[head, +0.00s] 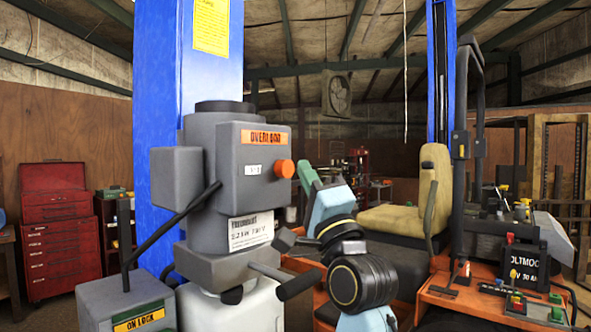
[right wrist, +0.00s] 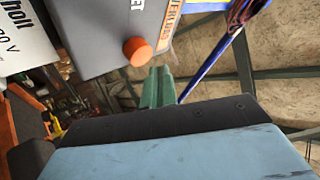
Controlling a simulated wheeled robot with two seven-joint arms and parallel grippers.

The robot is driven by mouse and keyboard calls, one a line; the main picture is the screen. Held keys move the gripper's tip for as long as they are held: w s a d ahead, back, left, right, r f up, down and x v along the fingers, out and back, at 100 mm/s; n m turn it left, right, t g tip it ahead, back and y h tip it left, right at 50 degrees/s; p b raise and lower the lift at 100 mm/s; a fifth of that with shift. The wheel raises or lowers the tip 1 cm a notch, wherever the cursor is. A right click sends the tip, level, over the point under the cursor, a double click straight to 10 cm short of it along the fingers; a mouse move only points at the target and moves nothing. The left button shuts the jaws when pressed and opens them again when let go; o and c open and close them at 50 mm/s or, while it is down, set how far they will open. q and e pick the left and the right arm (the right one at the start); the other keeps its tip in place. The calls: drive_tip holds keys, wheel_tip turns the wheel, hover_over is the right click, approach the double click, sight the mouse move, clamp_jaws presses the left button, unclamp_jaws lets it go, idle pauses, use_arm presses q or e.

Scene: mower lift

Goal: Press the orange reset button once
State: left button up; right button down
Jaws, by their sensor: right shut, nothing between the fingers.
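The orange reset button (head: 284,168) is a round knob that sticks out from the grey control box (head: 235,190) on the blue post. An orange "OVERLOAD" label sits above it. It also shows in the right wrist view (right wrist: 137,51), on the edge of the box. My right gripper (head: 304,170) has green fingers and is shut and empty. Its fingertips are just to the right of the button in the head view. In the right wrist view the green fingers (right wrist: 157,88) are below and right of the button, with a small gap showing. My left gripper is not in view.
A dark lever handle (head: 297,284) sticks out below the box. A grey lock box (head: 127,303) with a rod stands at lower left. An orange mower (head: 470,302) with a tan seat (head: 405,215) is at right. A red tool chest (head: 58,230) stands at far left.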

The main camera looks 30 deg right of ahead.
drive_tip(key=shift+w+a, duration=0.15)
drive_tip(key=shift+w, duration=0.3)
idle(0.4)
idle(0.3)
drive_tip(key=shift+s+d, duration=0.2)
drive_tip(key=shift+s, duration=0.3)
drive_tip(key=shift+s+d, duration=0.15)
drive_tip(key=shift+s, duration=0.3)
drive_tip(key=s, duration=0.1)
drive_tip(key=s+d+p, duration=0.1)
drive_tip(key=s, duration=0.1)
drive_tip(key=s+d, duration=0.1)
drive_tip(key=shift+s, duration=0.3)
